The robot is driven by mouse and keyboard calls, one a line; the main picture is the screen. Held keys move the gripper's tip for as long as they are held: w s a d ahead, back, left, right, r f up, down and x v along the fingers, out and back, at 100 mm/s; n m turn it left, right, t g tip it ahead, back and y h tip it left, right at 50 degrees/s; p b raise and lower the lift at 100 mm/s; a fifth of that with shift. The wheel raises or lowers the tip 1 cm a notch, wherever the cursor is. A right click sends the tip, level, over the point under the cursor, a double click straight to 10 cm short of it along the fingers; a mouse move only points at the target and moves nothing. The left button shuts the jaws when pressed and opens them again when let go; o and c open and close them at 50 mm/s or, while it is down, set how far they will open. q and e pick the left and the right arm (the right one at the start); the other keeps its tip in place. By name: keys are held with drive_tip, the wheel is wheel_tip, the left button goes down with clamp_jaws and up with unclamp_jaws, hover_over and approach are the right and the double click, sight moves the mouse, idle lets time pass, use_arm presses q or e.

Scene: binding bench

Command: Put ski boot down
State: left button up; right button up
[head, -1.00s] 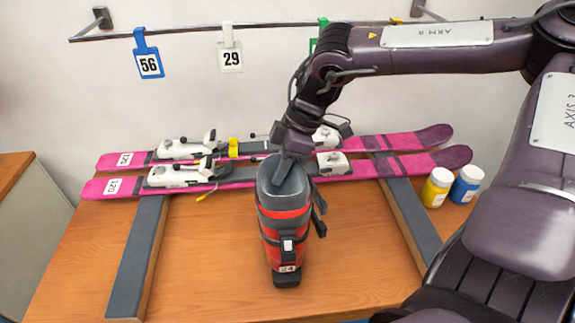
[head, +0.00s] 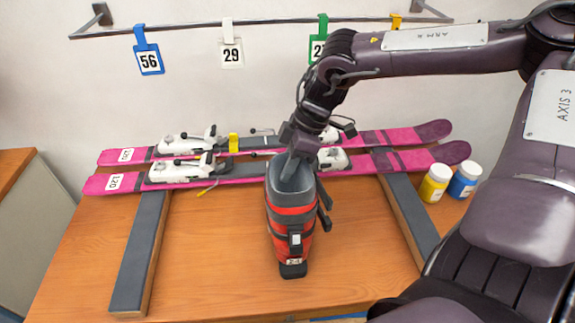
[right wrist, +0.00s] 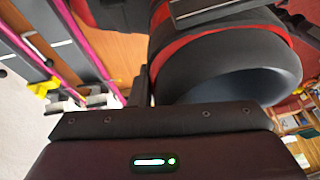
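The ski boot (head: 293,222) is red, black and grey. It stands near upright in front of the skis, above or on the wooden bench; I cannot tell whether its sole touches. My right gripper (head: 291,168) is at the boot's upper rim, its fingers shut on the cuff wall. In the right wrist view the boot's dark cuff with red bands (right wrist: 232,72) fills the upper right, close against the gripper. My left gripper is in neither view.
Two pink skis (head: 405,160) with white bindings lie across two grey rails (head: 140,255). Numbered tags (head: 231,55) hang from a wall bar. Bare bench (head: 210,270) surrounds the boot.

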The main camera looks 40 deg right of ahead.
drive_tip(key=o, duration=0.4)
drive_tip(key=shift+r, duration=0.25)
drive_tip(key=v, duration=1.1)
drive_tip(key=shift+s+d+r+b, duration=0.1)
drive_tip(key=shift+d+r+b, duration=0.05)
drive_tip(key=shift+r+b, duration=0.25)
